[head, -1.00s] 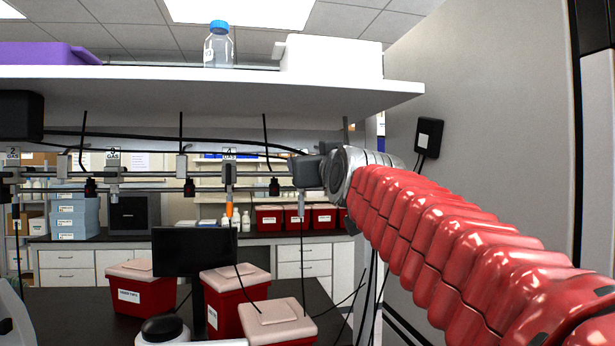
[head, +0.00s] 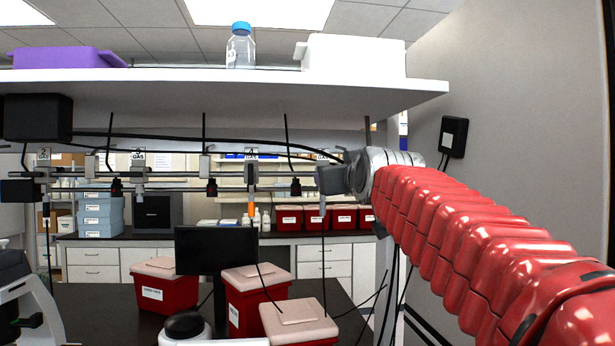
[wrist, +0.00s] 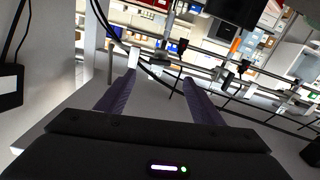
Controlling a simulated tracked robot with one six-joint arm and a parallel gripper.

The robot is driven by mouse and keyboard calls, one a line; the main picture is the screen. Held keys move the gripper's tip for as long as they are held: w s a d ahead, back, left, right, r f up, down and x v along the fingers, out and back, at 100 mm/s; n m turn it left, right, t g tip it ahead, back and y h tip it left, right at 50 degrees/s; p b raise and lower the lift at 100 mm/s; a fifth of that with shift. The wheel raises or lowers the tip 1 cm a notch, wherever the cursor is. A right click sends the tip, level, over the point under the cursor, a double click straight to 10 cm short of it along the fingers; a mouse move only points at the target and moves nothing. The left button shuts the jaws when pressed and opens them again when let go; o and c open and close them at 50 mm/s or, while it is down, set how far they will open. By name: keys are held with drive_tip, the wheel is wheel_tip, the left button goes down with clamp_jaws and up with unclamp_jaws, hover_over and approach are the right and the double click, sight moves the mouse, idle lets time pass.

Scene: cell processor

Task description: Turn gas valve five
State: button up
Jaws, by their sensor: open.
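My gripper (head: 332,181) is at the gas rail, right of valve four, in the head view. In the wrist view its two dark fingers (wrist: 158,80) are spread apart, with nothing clearly held. Gas valve four (head: 251,172) carries a "4 GAS" label and an orange handle (head: 251,209). No "5" label can be read; my gripper covers the rail at the spot right of valve four. A small grey stem (head: 322,207) shows just below my gripper. In the wrist view a white piece (wrist: 133,58) is close to the left fingertip; I cannot tell whether they touch.
A white shelf (head: 250,88) runs above the rail, and black cables (head: 220,140) hang close to it. Gas valves three (head: 138,172) and two (head: 43,172) are farther left. A monitor (head: 216,250) and red bins (head: 255,300) stand below. A grey wall (head: 520,150) is at the right.

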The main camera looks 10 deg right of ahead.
drive_tip(key=w, duration=1.1)
drive_tip(key=shift+w, duration=0.25)
drive_tip(key=shift+c, duration=0.6)
